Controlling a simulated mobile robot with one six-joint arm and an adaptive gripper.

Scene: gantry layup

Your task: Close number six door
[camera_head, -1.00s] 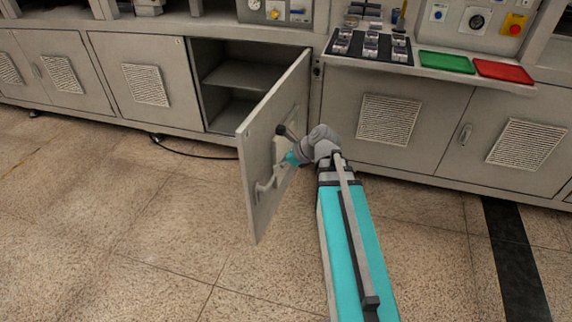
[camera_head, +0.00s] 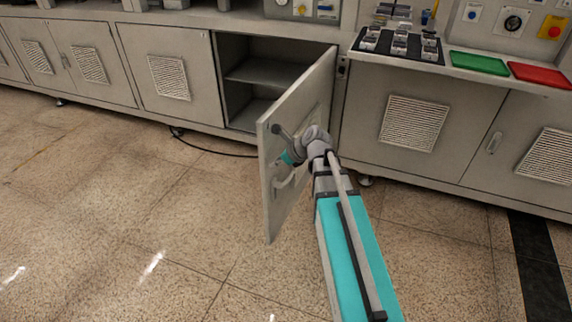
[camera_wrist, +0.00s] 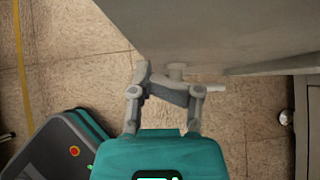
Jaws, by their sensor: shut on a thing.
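A grey cabinet door (camera_head: 301,125) stands swung open from the lower cabinet (camera_head: 237,92), showing a dark inside with a shelf. I cannot read a number on it. Its pale handle (camera_head: 290,178) is on the face toward my arm, near the free edge. My gripper is at this face; in the head view my wrist mostly hides it. In the wrist view my gripper (camera_wrist: 163,85) has its fingers shut on the handle (camera_wrist: 215,89), beside the grey door panel (camera_wrist: 225,35). The fingers partly cover the handle.
Shut cabinet doors with vents stand left (camera_head: 170,75) and right (camera_head: 405,125) of the opening. A green tray (camera_head: 478,63) and a red tray (camera_head: 540,75) lie on the counter. A black cable (camera_head: 215,150) lies on the floor.

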